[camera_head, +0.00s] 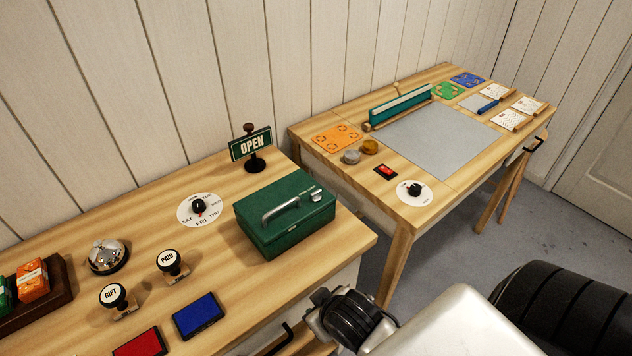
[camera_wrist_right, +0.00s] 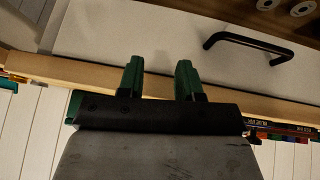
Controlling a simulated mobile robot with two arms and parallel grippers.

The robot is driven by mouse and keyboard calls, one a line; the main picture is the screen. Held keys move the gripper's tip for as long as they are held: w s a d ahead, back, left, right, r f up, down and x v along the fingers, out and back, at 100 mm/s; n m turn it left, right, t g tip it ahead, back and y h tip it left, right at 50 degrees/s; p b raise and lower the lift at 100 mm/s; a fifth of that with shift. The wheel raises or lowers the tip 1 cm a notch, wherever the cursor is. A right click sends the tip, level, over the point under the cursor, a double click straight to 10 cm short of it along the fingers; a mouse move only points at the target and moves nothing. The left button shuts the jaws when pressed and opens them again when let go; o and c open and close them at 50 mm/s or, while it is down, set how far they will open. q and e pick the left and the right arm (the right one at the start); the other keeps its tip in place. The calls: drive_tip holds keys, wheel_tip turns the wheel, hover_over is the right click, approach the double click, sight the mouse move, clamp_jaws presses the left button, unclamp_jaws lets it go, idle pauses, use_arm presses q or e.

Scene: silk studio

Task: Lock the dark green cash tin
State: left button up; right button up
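The dark green cash tin (camera_head: 285,217) stands on the near wooden table, close to its right end. Its lid is down, with a grey carrying handle (camera_head: 281,209) on top. A small round silver piece (camera_head: 316,195) sits near the lid's right edge; its setting is too small to read. In the wrist view my right gripper (camera_wrist_right: 160,78) shows two green fingers apart with nothing between them. It is in front of a pale drawer front (camera_wrist_right: 130,30), away from the tin. My right arm shows low in the head view. My left gripper is not in view.
An OPEN sign (camera_head: 250,145) stands behind the tin, and a day dial (camera_head: 198,208) lies left of it. Stamps, a bell (camera_head: 107,256) and ink pads (camera_head: 197,314) are farther left. A black drawer handle (camera_wrist_right: 250,45) sticks out near my right gripper. A second table (camera_head: 440,145) stands beyond a gap.

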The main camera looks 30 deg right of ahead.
drive_tip(key=w+a+r+n+t+y, duration=0.1)
drive_tip(key=w+a+r+t, duration=0.1)
drive_tip(key=w+r+t, duration=0.65)
drive_tip(key=w+a+r+t+y, duration=0.1)
drive_tip(key=w+a+r+t, duration=0.3)
drive_tip(key=r, duration=0.7)
drive_tip(key=w+a+r+n+g+y, duration=0.3)
drive_tip(key=a+r+n+g+y, duration=0.45)
drive_tip(key=n+y, duration=0.8)
drive_tip(key=n+g+h, duration=0.4)
drive_tip(key=g+h, duration=0.7)
drive_tip(key=h, duration=0.3)
hover_over(316, 191)
drive_tip(key=a, duration=0.7)
drive_tip(key=shift+m, duration=0.25)
wheel_tip(316, 191, down, 6)
drive_tip(key=shift+f, duration=0.2)
drive_tip(key=d+r+m+h, duration=0.2)
drive_tip(key=d+m+h, duration=0.1)
drive_tip(key=d, duration=0.4)
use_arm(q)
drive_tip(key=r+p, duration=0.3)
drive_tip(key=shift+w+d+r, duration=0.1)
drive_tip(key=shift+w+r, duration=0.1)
use_arm(e)
drive_tip(key=shift+g, duration=0.3)
wheel_tip(316, 191, down, 11)
drive_tip(key=shift+r, duration=0.15)
